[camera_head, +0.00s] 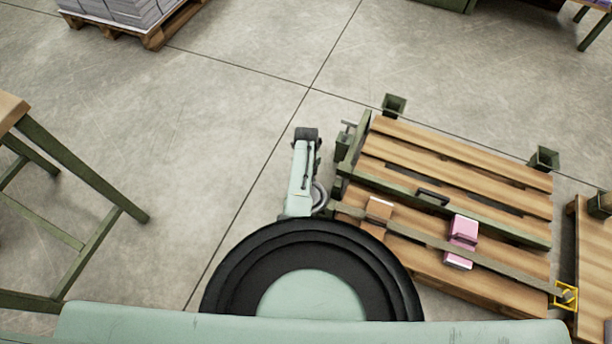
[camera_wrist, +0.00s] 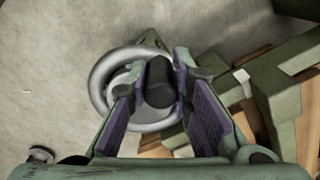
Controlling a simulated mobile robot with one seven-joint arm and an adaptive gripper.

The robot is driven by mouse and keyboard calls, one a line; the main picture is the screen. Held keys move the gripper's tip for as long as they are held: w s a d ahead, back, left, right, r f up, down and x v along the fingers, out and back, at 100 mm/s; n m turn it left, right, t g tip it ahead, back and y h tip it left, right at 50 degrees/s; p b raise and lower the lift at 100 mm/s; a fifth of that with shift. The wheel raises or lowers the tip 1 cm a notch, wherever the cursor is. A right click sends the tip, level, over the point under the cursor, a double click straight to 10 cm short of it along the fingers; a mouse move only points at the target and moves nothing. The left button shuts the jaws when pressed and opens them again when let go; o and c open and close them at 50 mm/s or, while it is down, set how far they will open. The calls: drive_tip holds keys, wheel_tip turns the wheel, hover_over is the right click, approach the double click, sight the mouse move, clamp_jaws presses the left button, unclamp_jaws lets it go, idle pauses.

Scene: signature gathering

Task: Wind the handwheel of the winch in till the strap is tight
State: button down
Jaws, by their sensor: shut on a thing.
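The winch's handwheel is a grey ring (camera_wrist: 97,82) with a dark upright handle knob (camera_wrist: 158,86) in the wrist view. My gripper (camera_wrist: 157,80) has its purple-padded fingers on both sides of the knob and is shut on it. In the head view the handwheel (camera_head: 320,197) shows partly beside my pale green arm, which hides the rest and the fingers. The olive strap (camera_head: 415,236) runs from the winch side over a slatted wooden deck to a yellow frame (camera_head: 565,295). It looks nearly straight; I cannot tell its tension.
A wooden block (camera_head: 378,210) and a pink block (camera_head: 462,240) sit along the strap on the deck (camera_head: 455,155). Green posts (camera_head: 394,104) stand at the deck's edge. A wooden-topped table (camera_head: 90,180) is at left. A loaded pallet (camera_head: 150,37) stands behind. The floor between is clear.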

drive_tip(key=shift+d, duration=0.15)
drive_tip(key=c, duration=1.4)
unclamp_jaws()
drive_tip(key=shift+r, duration=0.1)
wheel_tip(320, 180, up, 12)
drive_tip(key=shift+f, duration=0.1)
